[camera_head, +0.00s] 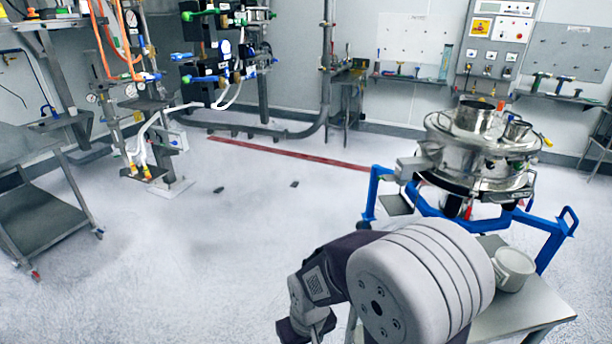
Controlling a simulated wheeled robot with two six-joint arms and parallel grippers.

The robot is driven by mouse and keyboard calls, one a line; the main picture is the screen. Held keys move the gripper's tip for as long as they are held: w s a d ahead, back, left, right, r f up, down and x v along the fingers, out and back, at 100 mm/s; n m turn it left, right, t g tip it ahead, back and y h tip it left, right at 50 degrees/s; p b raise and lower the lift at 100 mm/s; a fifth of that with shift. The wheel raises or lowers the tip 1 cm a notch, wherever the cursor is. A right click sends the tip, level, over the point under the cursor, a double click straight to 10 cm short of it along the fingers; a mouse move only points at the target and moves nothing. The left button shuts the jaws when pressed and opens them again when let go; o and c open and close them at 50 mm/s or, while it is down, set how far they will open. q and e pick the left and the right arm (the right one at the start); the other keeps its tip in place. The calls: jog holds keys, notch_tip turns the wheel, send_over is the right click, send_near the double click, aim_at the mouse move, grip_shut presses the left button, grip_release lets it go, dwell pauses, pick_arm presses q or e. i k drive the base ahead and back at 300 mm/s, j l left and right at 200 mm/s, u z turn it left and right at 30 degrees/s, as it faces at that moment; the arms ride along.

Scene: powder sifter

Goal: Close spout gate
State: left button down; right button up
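The powder sifter (480,160) is a round shiny steel drum with a wide open inlet on top, at the right. It rests on a blue tubular frame (545,230). A grey box-like part (408,169) sticks out on the drum's left side, and a small red part (468,213) shows below the drum. I cannot make out which part is the spout gate or how it is set. One of my arms crosses the bottom centre and hides part of the frame's front. No gripper fingertips can be made out in the picture.
A small grey table (525,312) stands in front of the sifter, with a pale round pot (513,268) on it. A grey cart (45,205) and a pipe-and-valve rig (215,65) stand at the left. The floor (200,270) at centre left is mostly clear.

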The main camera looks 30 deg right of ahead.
aim_at(393, 177)
jog(key=i+j, duration=0.35)
jog(key=i, duration=0.15)
jog(key=i+j, duration=0.3)
jog(key=i, duration=0.2)
jog(key=i+l+z, duration=0.25)
jog(key=i+z, duration=0.25)
jog(key=i+l+z, duration=0.15)
jog(key=i+z, duration=0.2)
jog(key=z, duration=0.15)
jog(key=i+z, duration=0.5)
jog(key=i+j+z, duration=0.25)
jog(key=z, duration=0.2)
jog(key=i+l+z, duration=0.2)
jog(key=i, duration=0.25)
jog(key=i+l+z, duration=0.2)
jog(key=i, duration=0.25)
jog(key=l, duration=0.1)
